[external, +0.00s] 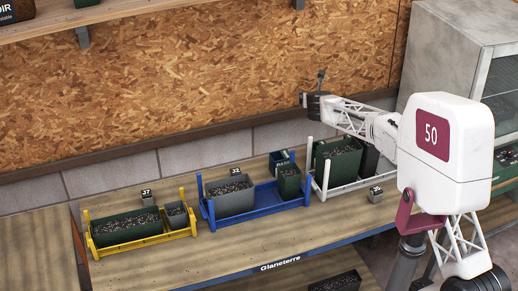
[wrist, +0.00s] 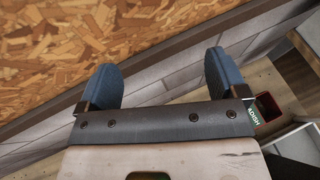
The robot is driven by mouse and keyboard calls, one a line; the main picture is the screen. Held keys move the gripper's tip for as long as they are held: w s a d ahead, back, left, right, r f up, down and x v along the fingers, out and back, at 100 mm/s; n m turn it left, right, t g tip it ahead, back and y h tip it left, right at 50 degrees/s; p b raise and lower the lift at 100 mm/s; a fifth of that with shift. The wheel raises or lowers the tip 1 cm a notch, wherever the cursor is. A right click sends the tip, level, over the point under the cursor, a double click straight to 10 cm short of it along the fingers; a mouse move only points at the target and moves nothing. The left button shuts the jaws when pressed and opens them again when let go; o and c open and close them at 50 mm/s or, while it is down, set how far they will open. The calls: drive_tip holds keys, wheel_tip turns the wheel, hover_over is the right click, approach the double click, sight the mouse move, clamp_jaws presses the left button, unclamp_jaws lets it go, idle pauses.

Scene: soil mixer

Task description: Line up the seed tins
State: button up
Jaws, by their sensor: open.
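The tins look like soil-filled boxes in coloured racks. A large green tin (external: 337,167) stands in the white rack (external: 350,185). My gripper (external: 311,88) is raised near the back wall, above the blue and white racks. In the wrist view its fingers (wrist: 160,82) are apart with nothing between them.
Small grey numbered blocks sit by the racks, one (external: 147,198) behind the yellow and one (external: 375,195) right of the white. A grey cabinet (external: 440,60) stands at the right. The wooden bench front (external: 225,250) is clear.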

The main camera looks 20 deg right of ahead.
drive_tip(key=shift+s+a+r+n+t+y, duration=0.1)
drive_tip(key=shift+a+n+t+y, duration=0.15)
drive_tip(key=shift+a+n+y, duration=1.05)
drive_tip(key=shift+s+a+r+n+t+y, duration=0.1)
drive_tip(key=shift+a+n+t+y, duration=0.15)
drive_tip(key=shift+a+n+y, duration=1)
drive_tip(key=shift+a+m+h, duration=0.25)
drive_tip(key=shift+a+m, duration=0.15)
drive_tip(key=shift+m, duration=0.15)
drive_tip(key=shift+r, duration=0.1)
drive_tip(key=s+a+r+n+g+y, duration=0.2)
drive_tip(key=s+a+r+n, duration=0.15)
drive_tip(key=s+n, duration=0.75)
drive_tip(key=s+a+r+n+g+y, duration=0.25)
drive_tip(key=s+r+n, duration=0.25)
drive_tip(key=s+n, duration=0.65)
drive_tip(key=s+d+f+n+g+h, duration=0.1)
drive_tip(key=s+n, duration=0.3)
drive_tip(key=s, duration=0.7)
drive_tip(key=s+d+f+n+g+h, duration=0.2)
drive_tip(key=s+d+f+n+g, duration=0.1)
drive_tip(key=s, duration=0.8)
drive_tip(key=s+d+f+n+g+h, duration=0.1)
drive_tip(key=s+f+n, duration=0.3)
drive_tip(key=s, duration=0.7)
drive_tip(key=shift+d+f+n+g+h, duration=0.2)
drive_tip(key=shift+d+n+g+h, duration=0.15)
drive_tip(key=shift+d+n+g, duration=0.6)
